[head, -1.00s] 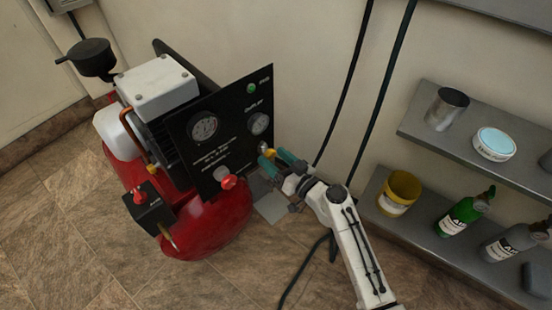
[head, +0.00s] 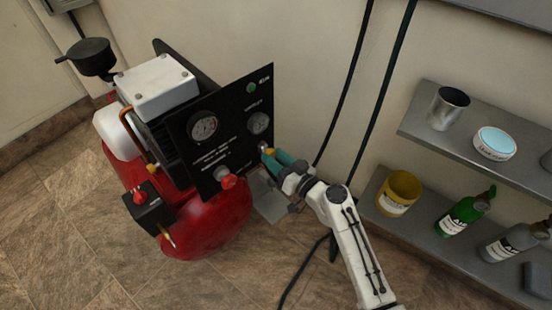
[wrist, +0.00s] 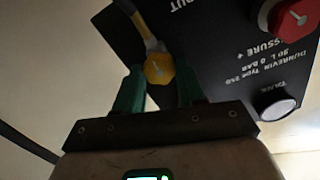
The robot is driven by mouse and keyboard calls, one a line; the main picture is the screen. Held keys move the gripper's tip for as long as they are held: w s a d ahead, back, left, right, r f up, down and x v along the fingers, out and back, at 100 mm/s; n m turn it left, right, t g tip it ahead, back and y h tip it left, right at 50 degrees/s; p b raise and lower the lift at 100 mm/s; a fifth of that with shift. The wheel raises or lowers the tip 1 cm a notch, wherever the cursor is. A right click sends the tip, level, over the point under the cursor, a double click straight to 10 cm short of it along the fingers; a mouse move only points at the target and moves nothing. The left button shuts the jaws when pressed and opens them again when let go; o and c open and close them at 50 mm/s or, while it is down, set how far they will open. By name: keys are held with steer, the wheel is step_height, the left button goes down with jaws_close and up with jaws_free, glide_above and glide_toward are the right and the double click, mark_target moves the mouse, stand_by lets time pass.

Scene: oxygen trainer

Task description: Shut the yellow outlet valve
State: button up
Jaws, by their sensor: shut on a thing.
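The yellow outlet valve (head: 269,152) sits on the lower right of the compressor's black panel (head: 232,150), below the right gauge. In the wrist view the yellow valve knob (wrist: 159,69) lies between the teal fingers, with a yellow stem running up to the panel. My gripper (head: 272,157) is shut on the valve knob; it also shows in the wrist view (wrist: 158,82). In the head view the fingers partly cover the knob, and how far it is turned cannot be told.
A red knob (head: 227,181) stands out from the panel, left of my gripper. The red tank (head: 205,225) is below. Black cables (head: 345,90) hang on the wall behind. Shelves at the right hold a yellow pot (head: 399,190) and bottles (head: 458,216).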

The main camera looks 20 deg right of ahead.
steer(key=m+b, duration=0.1)
steer(key=m, duration=0.3)
steer(key=shift+d, duration=0.1)
steer(key=m, duration=0.9)
steer(key=shift+m+p, duration=0.3)
steer(key=shift+p, duration=0.05)
steer(key=m+p, duration=0.1)
steer(key=m, duration=0.4)
steer(key=shift+f, duration=0.15)
steer(key=m+p, duration=0.2)
steer(key=m, duration=0.3)
steer(key=shift+f+m+p, duration=0.15)
steer(key=shift+m+p, duration=2.65)
steer(key=shift+m, duration=3.1)
